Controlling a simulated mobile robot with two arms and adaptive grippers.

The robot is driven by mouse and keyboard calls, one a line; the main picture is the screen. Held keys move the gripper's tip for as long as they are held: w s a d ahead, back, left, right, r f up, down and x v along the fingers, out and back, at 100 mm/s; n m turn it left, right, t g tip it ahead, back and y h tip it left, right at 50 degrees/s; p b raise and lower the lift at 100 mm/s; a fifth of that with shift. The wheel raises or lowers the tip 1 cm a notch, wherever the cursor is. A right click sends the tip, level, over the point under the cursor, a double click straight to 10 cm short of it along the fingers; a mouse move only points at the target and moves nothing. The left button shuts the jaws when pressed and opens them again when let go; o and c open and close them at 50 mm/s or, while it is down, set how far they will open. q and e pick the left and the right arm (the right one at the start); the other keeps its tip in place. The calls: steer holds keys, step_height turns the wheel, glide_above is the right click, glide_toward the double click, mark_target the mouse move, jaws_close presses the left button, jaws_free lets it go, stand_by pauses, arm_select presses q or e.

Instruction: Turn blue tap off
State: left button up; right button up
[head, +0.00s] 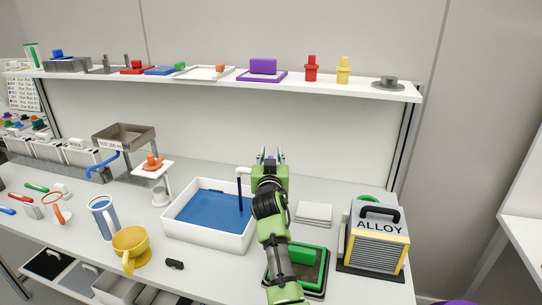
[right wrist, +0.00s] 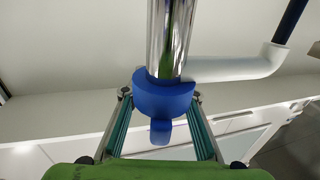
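The blue tap (right wrist: 163,97) is a rounded blue piece with a short tab, on a chrome pipe (right wrist: 171,35) in the right wrist view. My right gripper (right wrist: 161,95) is open, one finger on each side of the blue piece; whether the fingertips touch it I cannot tell. In the head view my right gripper (head: 270,155) hides the tap. A white spout (head: 243,171) sticks out left of it, with a dark blue stream (head: 240,195) falling into the white basin (head: 245,243). My left gripper is out of view.
A yellow cup (head: 131,244) and a blue-and-white mug (head: 103,217) stand left of the basin. A box marked ALLOY (head: 376,243) and a green tray (head: 307,264) are at right. A shelf (head: 330,87) with small objects runs above.

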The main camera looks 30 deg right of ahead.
step_height(320, 180, up, 10)
stand_by(0.4)
steer(key=shift+f, duration=0.15)
